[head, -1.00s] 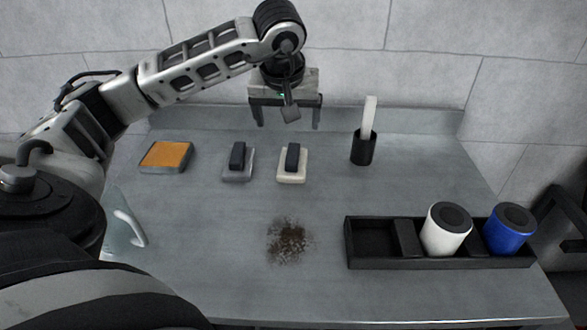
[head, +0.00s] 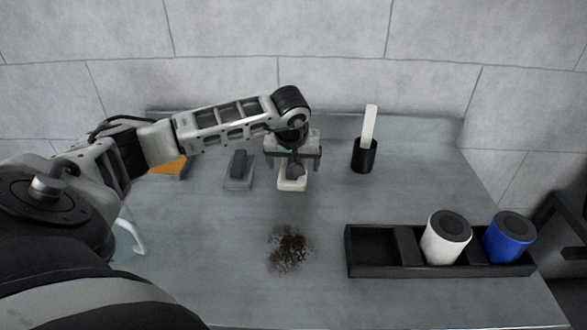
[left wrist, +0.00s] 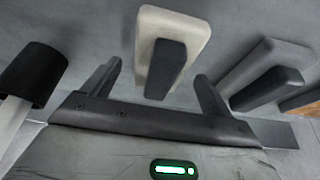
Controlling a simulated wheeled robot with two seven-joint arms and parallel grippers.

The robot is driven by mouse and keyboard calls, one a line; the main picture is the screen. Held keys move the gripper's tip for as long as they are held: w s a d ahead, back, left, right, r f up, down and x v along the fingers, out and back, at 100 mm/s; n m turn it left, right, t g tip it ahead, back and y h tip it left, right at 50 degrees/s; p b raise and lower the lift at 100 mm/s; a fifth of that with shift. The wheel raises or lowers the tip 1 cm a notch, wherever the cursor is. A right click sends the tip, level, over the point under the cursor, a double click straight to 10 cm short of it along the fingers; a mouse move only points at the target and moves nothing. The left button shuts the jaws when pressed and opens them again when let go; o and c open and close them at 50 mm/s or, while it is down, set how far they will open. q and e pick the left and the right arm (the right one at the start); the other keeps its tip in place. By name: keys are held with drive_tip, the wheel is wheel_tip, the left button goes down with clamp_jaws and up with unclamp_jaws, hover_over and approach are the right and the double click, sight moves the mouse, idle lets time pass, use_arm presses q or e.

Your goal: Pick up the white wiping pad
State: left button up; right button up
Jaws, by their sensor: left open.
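The white wiping pad (head: 292,184) lies on the grey table, with a dark upright grip block on its top. In the head view my left gripper (head: 293,165) is over it and hides much of its far part. In the left wrist view the white pad (left wrist: 188,26) shows with its dark handle (left wrist: 166,68) between my two spread fingers (left wrist: 155,85). The fingers are apart and hold nothing. I cannot tell how far above the table the fingertips are. My right gripper is not in view.
A grey pad (head: 239,172) with a dark handle lies just left of the white one. An orange-topped pad (head: 170,167) is farther left, partly behind my arm. A black holder (head: 364,156) stands right. A black tray (head: 375,268) holds white and blue cups. Brown dirt (head: 289,249) lies in front.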

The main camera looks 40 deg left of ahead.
use_arm(q)
drive_tip(key=shift+w+a+f, duration=0.1)
drive_tip(key=shift+f, duration=0.15)
drive_tip(key=c, duration=1.1)
drive_tip(key=shift+o, duration=0.2)
drive_tip(key=shift+r, duration=0.15)
drive_tip(key=shift+r, duration=0.2)
wheel_tip(320, 180, up, 2)
drive_tip(key=shift+r+b, duration=0.1)
drive_tip(key=shift+b, duration=0.2)
drive_tip(key=s+d+r, duration=0.2)
drive_tip(key=s+r, duration=0.3)
drive_tip(key=s, duration=0.1)
drive_tip(key=s+d+r+b, duration=0.1)
drive_tip(key=s+d+r, duration=0.2)
drive_tip(key=s+r, duration=0.2)
drive_tip(key=shift+s+d, duration=0.25)
drive_tip(key=shift+s, duration=0.7)
drive_tip(key=shift+r, duration=0.1)
